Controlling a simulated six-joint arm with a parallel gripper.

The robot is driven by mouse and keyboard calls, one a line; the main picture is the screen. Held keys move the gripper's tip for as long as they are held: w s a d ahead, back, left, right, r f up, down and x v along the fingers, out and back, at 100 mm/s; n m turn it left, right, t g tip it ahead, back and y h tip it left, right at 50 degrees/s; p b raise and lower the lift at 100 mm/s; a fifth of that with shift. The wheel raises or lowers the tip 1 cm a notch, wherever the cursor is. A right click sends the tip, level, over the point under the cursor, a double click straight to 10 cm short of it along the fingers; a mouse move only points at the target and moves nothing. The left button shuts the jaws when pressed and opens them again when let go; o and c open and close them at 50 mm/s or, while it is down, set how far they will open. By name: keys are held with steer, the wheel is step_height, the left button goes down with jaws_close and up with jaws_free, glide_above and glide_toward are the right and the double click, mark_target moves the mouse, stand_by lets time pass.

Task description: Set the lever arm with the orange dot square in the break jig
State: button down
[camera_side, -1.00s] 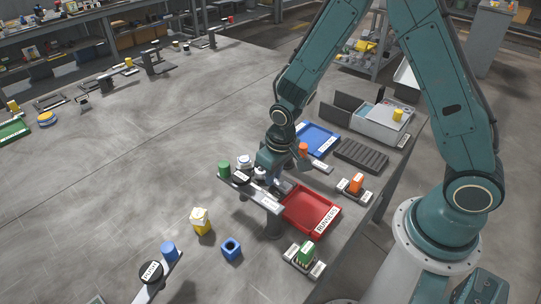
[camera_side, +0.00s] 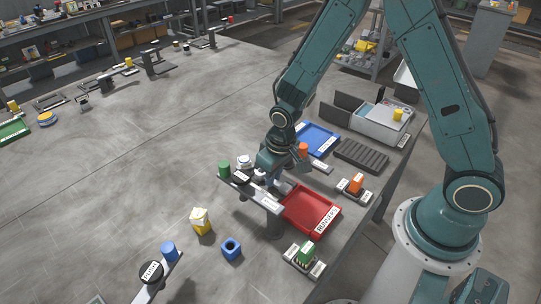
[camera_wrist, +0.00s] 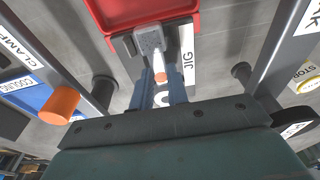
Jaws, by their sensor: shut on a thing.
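In the wrist view, the pale lever arm with an orange dot (camera_wrist: 159,72) is between the blue fingers of my gripper (camera_wrist: 161,88), which is shut on it. The lever arm's far end reaches the grey block of the break jig (camera_wrist: 148,40), labelled JIG. I cannot tell whether it is fully seated or square. In the side view, my gripper (camera_side: 272,182) is low over the bench beside the red tray, and its fingers and the lever arm are largely hidden.
The red RUNNERS tray (camera_side: 325,225) lies just beyond the jig. A raised bar (camera_side: 262,198) with a green cylinder (camera_side: 224,168) stands close in front of my gripper. The blue tray (camera_side: 318,140) and a dark ribbed rack (camera_side: 361,155) lie behind.

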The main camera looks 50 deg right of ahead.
stand_by(0.4)
steer(key=c, duration=1)
jaws_free()
steer(key=shift+o, duration=0.2)
steer(key=shift+r, duration=0.1)
steer(key=shift+r, duration=3.85)
steer(key=shift+r, duration=0.15)
